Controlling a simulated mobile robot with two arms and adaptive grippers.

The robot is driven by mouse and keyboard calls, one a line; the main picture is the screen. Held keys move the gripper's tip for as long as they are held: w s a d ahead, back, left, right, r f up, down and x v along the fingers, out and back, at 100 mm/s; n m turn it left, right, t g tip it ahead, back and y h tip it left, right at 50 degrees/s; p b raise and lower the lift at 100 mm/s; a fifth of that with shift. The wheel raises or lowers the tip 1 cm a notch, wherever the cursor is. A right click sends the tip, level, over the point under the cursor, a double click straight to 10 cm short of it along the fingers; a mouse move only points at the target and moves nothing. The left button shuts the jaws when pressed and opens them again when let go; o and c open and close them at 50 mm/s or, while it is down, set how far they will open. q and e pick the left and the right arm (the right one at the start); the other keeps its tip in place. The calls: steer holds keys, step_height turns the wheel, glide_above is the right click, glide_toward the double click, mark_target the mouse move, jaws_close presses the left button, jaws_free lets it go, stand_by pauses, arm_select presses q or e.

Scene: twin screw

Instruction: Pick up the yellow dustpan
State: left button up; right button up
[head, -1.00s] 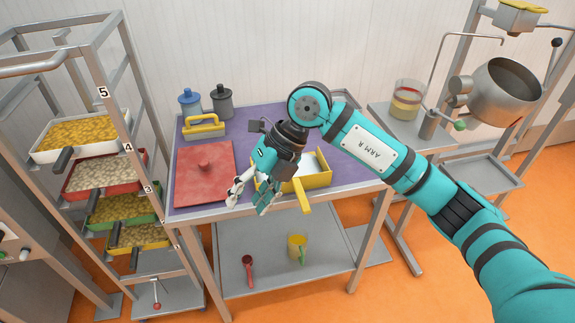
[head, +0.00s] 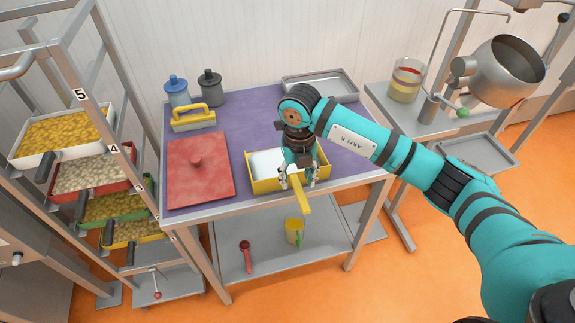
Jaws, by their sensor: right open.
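The yellow dustpan (head: 262,184) lies on the purple table top near the front edge, with a pale inside. Its yellow handle (head: 301,200) points toward me, past the table's front edge. My right gripper (head: 300,182) is open above the dustpan, with its fingertips low around the root of the handle. I cannot tell whether the fingers touch it. The gripper hides the middle of the dustpan. My left gripper is not in view.
A red board with a knob (head: 200,170) lies left of the dustpan. A yellow-handled tool (head: 194,118), a blue canister (head: 176,90) and a grey canister (head: 210,88) stand behind. A tray rack (head: 95,120) is on the left. A metal tray (head: 320,84) lies at the back.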

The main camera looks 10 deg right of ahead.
mark_target(300, 192)
steer(key=shift+s+f, duration=0.3)
steer(key=shift+f, duration=0.05)
steer(key=f+p, duration=0.2)
steer(key=f, duration=0.1)
steer(key=f+p, duration=0.1)
steer(key=shift+s+d+f, duration=0.2)
steer(key=shift+d+f, duration=0.05)
steer(key=shift+d, duration=0.1)
steer(key=shift+f, duration=0.25)
jaws_close()
